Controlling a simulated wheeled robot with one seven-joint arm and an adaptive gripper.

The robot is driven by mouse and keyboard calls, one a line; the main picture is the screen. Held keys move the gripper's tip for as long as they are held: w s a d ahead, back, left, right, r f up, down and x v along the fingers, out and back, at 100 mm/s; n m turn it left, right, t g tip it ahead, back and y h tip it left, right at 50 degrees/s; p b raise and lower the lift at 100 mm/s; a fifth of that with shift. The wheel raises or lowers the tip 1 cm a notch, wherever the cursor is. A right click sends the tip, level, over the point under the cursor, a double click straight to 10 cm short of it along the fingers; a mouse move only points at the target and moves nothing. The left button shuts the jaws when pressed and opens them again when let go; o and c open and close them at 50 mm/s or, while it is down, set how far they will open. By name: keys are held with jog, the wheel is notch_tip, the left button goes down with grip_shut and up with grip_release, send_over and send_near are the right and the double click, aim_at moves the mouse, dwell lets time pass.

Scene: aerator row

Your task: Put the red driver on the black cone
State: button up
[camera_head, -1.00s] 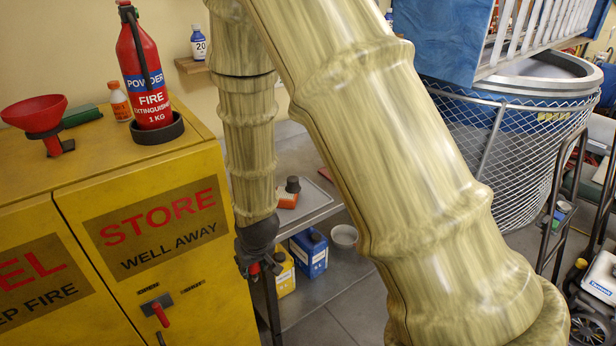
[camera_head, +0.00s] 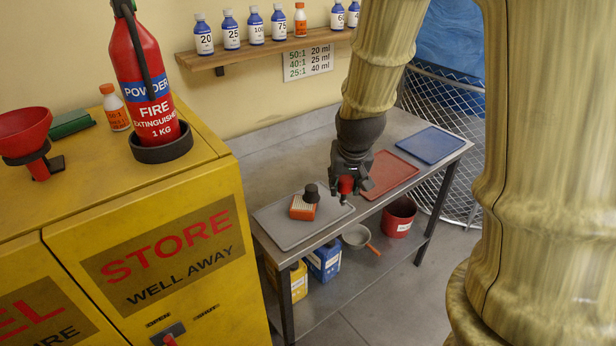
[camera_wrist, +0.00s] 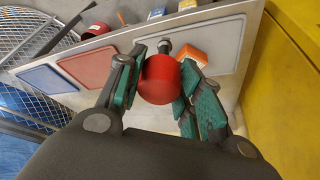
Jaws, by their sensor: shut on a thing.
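The red driver (camera_head: 346,185) is held in my gripper (camera_head: 347,176), point down, above the bench between the grey and red mats. In the wrist view, its round red end (camera_wrist: 160,80) sits between the green-padded fingers (camera_wrist: 160,88), which are shut on it. A small black cone (camera_head: 311,193) is at the orange box (camera_head: 302,208) on the grey mat, left of my gripper in the head view. I cannot tell whether it stands on the box or behind it. The driver hides part of the mat in the wrist view.
The grey mat (camera_head: 275,222), red mat (camera_head: 391,172) and blue mat (camera_head: 430,145) lie along the metal bench. A yellow cabinet (camera_head: 215,290) bearing a fire extinguisher (camera_head: 143,85) stands left. A bottle shelf (camera_head: 245,54) is on the wall behind. A red bucket (camera_head: 398,218) is below.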

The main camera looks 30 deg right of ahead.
jog(key=shift+w+d+f+p, duration=0.15)
jog(key=shift+w+f+p, duration=0.85)
jog(key=shift+w, duration=1.6)
jog(key=shift+w+d+f+p, duration=0.15)
jog(key=shift+w+f+p, duration=0.5)
jog(key=shift+w+p, duration=1.35)
jog(key=shift+w+d+f+p, duration=0.15)
jog(key=shift+w+f+p, duration=0.55)
jog(key=shift+w, duration=2.5)
jog(key=shift+f+b, duration=0.25)
jog(key=shift+b, duration=0.05)
jog(key=o, duration=1)
jog(key=shift+o, duration=0.5)
jog(key=shift+r, duration=0.2)
jog(key=b+v, duration=0.3)
jog(key=v, duration=0.9)
jog(key=shift+f, duration=0.1)
